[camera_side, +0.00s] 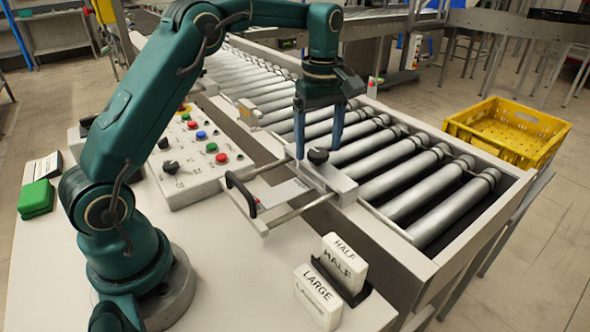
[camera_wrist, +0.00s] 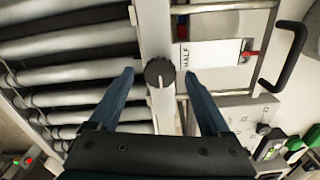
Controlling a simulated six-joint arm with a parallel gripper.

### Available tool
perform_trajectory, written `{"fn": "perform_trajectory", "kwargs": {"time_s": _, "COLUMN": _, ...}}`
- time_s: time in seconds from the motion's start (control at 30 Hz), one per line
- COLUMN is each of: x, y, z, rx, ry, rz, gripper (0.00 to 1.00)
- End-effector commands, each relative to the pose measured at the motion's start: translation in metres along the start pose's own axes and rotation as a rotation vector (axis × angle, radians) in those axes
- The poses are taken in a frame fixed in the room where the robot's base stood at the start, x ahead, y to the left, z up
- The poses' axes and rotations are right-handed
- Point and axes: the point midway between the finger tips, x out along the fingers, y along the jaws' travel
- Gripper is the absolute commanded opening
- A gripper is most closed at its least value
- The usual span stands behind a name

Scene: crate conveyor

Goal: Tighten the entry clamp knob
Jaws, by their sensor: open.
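The entry clamp knob (camera_side: 318,155) is a black round knob on a pale metal clamp block (camera_side: 338,184) at the conveyor's near edge. In the wrist view the knob (camera_wrist: 159,73) lies between and slightly beyond the two blue fingertips. My gripper (camera_side: 318,152) is open and points down, with one finger on each side of the knob. In the wrist view my gripper (camera_wrist: 160,72) shows a gap between each finger and the knob. I cannot tell how far the tips are above the block.
A sliding frame with a black handle (camera_side: 241,194) and a HALF card (camera_wrist: 210,53) adjoins the clamp. A control panel (camera_side: 190,160) stands to the left. HALF (camera_side: 344,262) and LARGE (camera_side: 318,297) blocks sit in front. A yellow crate (camera_side: 508,130) is beyond the rollers (camera_side: 425,205).

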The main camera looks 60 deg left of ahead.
Motion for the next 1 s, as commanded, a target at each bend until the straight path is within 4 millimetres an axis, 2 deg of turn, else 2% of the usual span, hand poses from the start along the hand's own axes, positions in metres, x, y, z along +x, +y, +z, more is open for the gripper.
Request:
{"fn": "perform_trajectory", "kwargs": {"time_s": 0.37, "x": 0.0059, "y": -0.0002, "z": 0.0001, "rx": 0.001, "ry": 0.0, "rz": 0.001, "gripper": 0.81}}
{"fn": "perform_trajectory", "kwargs": {"time_s": 0.47, "x": 0.0058, "y": -0.0002, "z": 0.0001, "rx": 0.001, "ry": 0.0, "rz": 0.0, "gripper": 0.47}}
{"fn": "perform_trajectory", "kwargs": {"time_s": 0.5, "x": 0.0058, "y": -0.0002, "z": 0.0001, "rx": 0.001, "ry": 0.0, "rz": 0.0, "gripper": 0.32}}
{"fn": "perform_trajectory", "kwargs": {"time_s": 0.6, "x": 0.0057, "y": -0.0002, "z": 0.0001, "rx": 0.001, "ry": 0.0, "rz": 0.0, "gripper": 0.0}}
{"fn": "perform_trajectory", "kwargs": {"time_s": 1.0, "x": 0.0056, "y": -0.0003, "z": 0.0, "rx": 0.077, "ry": 0.0, "rz": -0.001, "gripper": 0.0}}
